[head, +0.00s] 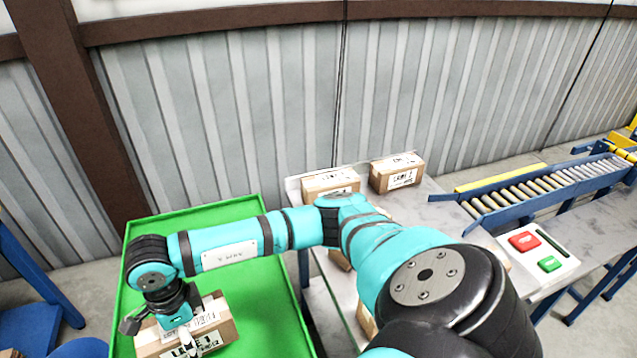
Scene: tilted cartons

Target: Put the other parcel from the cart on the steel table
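A brown cardboard parcel (222,332) with a white label and black print sits on the green cart (262,285) at the lower left. My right gripper (168,322) is over the left part of this parcel, its fingers close to the top and left end. Whether the fingers are closed on it is not clear. The pale steel table (433,191) stands right of the cart, with one parcel (331,182) at its back left and another (397,172) at its back right. Parts of other cartons (340,261) show below my arm. My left gripper is out of view.
A roller conveyor (545,185) with blue rails runs at the right. A white control box (537,258) with red and green buttons stands in front of it. A corrugated wall closes the back. My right arm crosses above the steel table and hides much of it.

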